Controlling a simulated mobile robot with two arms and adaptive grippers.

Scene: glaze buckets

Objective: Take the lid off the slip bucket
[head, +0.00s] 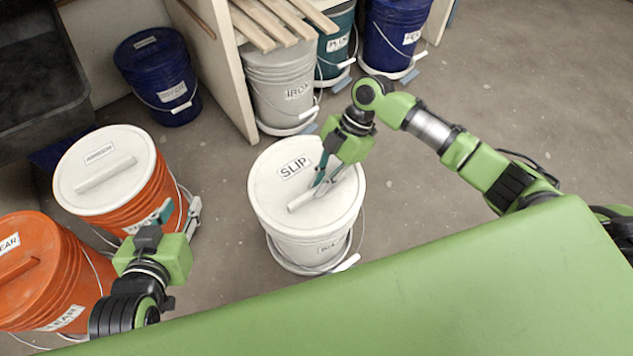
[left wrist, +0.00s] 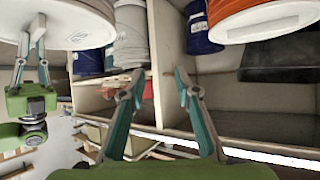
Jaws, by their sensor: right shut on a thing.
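The white slip bucket (head: 308,248) stands on the floor in the middle of the head view. Its white lid (head: 270,197) carries a SLIP label and a raised bar handle (head: 304,199), and looks seated on the rim. My right gripper (head: 325,184) reaches down from above and is shut on the lid's handle. The lid (left wrist: 88,22) and my right gripper (left wrist: 39,35) also show at the left of the left wrist view. My left gripper (head: 180,212) is open and empty beside an orange bucket. Its parted fingers (left wrist: 160,75) show in the left wrist view.
An orange bucket with a white lid (head: 130,150) and an orange-lidded bucket (head: 70,265) stand at the left. A blue bucket (head: 150,60) is behind them. The iron bucket (head: 280,75) stands under wooden slats (head: 262,22). Floor right of the slip bucket is clear.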

